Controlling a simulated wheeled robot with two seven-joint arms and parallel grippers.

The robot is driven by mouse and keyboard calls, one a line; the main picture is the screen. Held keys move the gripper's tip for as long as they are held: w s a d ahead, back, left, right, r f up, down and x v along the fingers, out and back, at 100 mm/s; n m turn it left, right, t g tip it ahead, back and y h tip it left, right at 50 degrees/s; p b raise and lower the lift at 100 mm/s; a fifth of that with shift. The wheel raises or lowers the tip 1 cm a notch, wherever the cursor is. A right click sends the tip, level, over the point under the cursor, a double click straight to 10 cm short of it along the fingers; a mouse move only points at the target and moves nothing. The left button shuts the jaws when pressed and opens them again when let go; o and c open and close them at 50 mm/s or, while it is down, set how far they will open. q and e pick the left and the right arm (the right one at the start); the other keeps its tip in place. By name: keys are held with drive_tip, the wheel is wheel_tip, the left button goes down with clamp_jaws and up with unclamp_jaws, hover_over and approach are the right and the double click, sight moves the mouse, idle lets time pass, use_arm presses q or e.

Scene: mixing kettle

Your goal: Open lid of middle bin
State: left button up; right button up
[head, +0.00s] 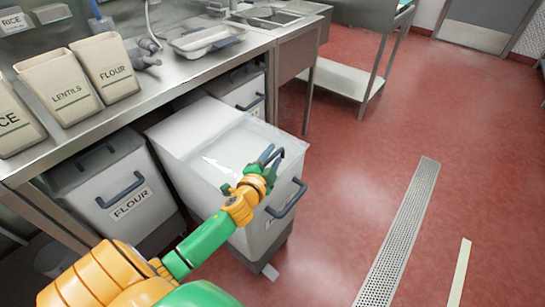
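The middle bin (203,153) is a large white bin, standing out from under the steel counter. Its top has a pale, partly see-through front part, and a dark blue handle (288,199) is on its front face. My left gripper (270,157) is over the front edge of the bin's top, near the right corner. Dark blue bars show at its tip; I cannot tell whether they are fingers, a lid handle or both. Whether it touches the lid is unclear. My green and orange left arm covers part of the bin's front. My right gripper is not in view.
A bin labelled FLOUR (130,205) stands left under the steel counter (165,90), and another bin (243,90) stands behind right. Labelled containers (106,68) and a metal tray (205,40) are on the counter. The red floor (360,170) to the right is clear, with a drain grate (402,235).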

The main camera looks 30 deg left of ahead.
use_arm(q)
clamp_jaws()
idle(1.2)
